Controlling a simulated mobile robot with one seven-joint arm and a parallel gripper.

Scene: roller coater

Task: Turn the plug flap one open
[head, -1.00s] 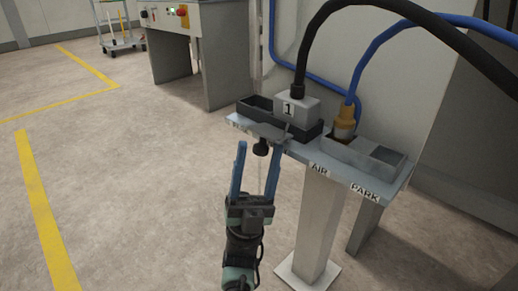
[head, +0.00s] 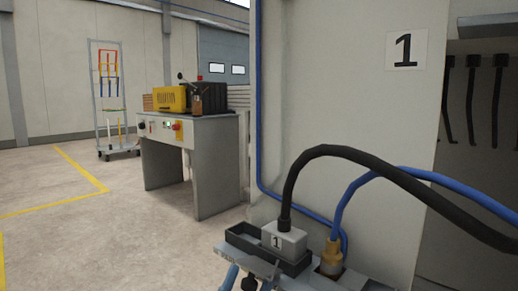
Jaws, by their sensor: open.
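The grey plug block marked 1 (head: 284,242) sits in a dark open-topped tray (head: 240,238) at the bottom of the head view, with a thick black cable rising from it. A grey plate (head: 258,268), which looks like the plug flap, is at the tray's front. A dark round knob (head: 249,285) shows below it at the picture's lower edge. My gripper (head: 247,281) shows only as blue fingertips at the bottom edge, open, one on each side of the knob. Whether they touch it cannot be told. The rest of the gripper is cut off.
A brass-coloured air connector (head: 331,258) with a blue hose stands right of the plug. A tall panel with a 1 sign (head: 406,50) rises behind. A control bench (head: 200,150) and a rack trolley (head: 108,100) stand farther left. The left floor is clear.

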